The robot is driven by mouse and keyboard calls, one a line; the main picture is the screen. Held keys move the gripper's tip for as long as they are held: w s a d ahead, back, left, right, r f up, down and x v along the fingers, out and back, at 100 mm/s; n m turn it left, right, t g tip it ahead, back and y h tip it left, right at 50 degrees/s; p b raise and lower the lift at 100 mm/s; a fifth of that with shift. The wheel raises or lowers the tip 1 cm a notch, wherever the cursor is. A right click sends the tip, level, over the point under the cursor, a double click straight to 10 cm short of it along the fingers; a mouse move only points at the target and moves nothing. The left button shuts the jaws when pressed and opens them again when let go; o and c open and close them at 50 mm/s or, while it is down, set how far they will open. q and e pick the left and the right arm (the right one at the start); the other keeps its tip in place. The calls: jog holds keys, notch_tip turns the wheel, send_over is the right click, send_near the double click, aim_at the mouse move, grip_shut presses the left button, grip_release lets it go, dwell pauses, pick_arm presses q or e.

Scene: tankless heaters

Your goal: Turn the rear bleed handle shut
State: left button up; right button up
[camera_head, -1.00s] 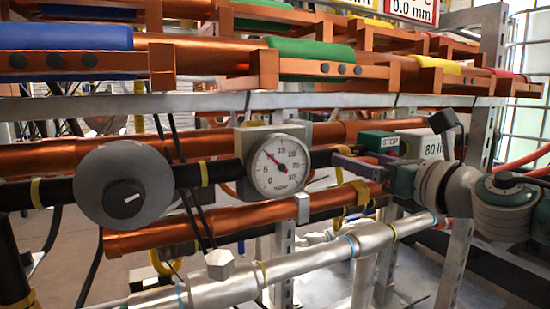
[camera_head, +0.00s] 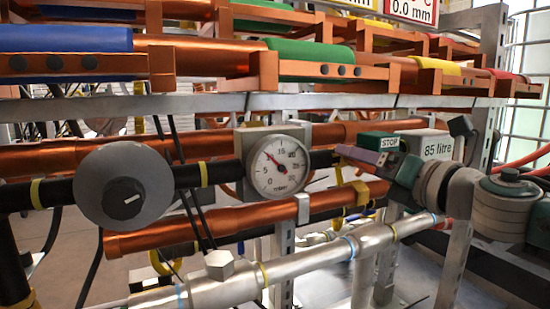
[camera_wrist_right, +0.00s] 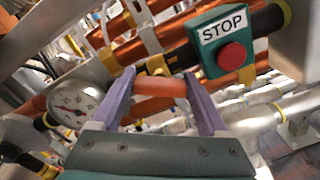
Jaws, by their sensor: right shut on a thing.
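My right gripper (camera_head: 350,154) comes in from the right in the head view, with purple fingers beside the green STOP box. In the right wrist view the same gripper (camera_wrist_right: 160,77) has its two purple fingers closed on the ends of a short orange-brown bar, which looks like the bleed handle (camera_wrist_right: 160,87). The handle lies crosswise between the fingers. In the head view my gripper and the pipes hide the handle, and I cannot make it out there. My left gripper is not in view.
The STOP box (camera_wrist_right: 225,45) with its red button is close to the right finger. A round gauge (camera_head: 278,166) and grey knob (camera_head: 110,190) are on the left. Copper pipes (camera_head: 170,228) and a silver pipe (camera_head: 320,258) leave little room.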

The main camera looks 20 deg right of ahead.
jog(key=m+p, duration=0.1)
jog(key=m, duration=0.4)
jog(key=shift+d+m, duration=0.1)
jog(key=shift+m, duration=0.3)
jog(key=m+p, duration=0.1)
jog(key=m, duration=0.2)
jog(key=shift+m+p, duration=0.3)
jog(key=shift+m, duration=0.1)
jog(key=shift+f+m+p, duration=0.1)
jog(key=shift+m+p, duration=0.2)
jog(key=shift+m, duration=0.5)
jog(key=o, duration=1.2)
jog(key=shift+o, duration=0.2)
jog(key=shift+s, duration=0.1)
